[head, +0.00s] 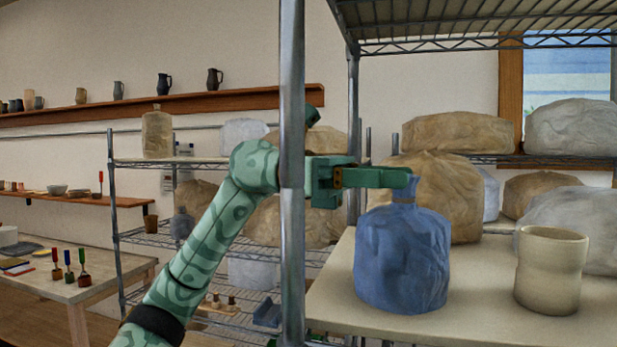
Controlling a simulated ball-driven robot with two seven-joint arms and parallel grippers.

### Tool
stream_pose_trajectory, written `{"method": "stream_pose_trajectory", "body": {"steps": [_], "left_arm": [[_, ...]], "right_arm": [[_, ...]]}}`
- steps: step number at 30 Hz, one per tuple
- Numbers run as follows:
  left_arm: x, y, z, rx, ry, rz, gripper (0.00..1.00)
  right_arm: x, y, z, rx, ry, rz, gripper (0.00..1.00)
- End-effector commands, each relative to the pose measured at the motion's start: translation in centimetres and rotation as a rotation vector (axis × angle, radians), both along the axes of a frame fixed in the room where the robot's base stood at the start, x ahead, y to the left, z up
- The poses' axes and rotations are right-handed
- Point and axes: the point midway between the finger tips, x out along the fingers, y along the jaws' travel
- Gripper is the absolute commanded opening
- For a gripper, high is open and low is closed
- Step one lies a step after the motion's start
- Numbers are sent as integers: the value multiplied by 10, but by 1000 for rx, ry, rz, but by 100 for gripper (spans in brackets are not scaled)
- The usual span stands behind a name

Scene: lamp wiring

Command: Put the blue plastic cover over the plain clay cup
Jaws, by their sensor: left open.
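The blue plastic cover (402,260) stands upright on the pale board of the shelf, with a narrow gathered neck at its top. The plain clay cup (549,272) is beige and stands upright to its right, apart from it, with its open rim bare. My left gripper (409,184) reaches in from the left, level with the cover's neck. It is open, and its fingers overlap the neck in the picture; I cannot tell whether they touch it. The far finger is mostly hidden. My right gripper is out of view.
A metal shelf post (291,120) stands in front of my left arm. Wrapped beige bundles (437,190) sit behind the cover, and a pale wrapped bundle (585,220) sits behind the cup. The board (480,300) is clear between cover and cup. A wire shelf (480,44) hangs above.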

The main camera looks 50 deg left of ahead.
Motion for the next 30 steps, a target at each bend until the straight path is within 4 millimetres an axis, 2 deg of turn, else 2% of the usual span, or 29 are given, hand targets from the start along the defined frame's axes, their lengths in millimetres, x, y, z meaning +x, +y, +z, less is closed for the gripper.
{"method": "stream_pose_trajectory", "body": {"steps": [9,15,21,30], "left_arm": [[-33,79,-4,-2,5,5,49],[-50,115,-1,-1,2,3,49],[-57,129,0,0,1,-1,49],[-57,129,1,0,1,-1,49]], "right_arm": [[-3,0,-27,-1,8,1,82],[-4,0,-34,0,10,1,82],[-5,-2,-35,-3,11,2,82],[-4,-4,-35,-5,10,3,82]]}}
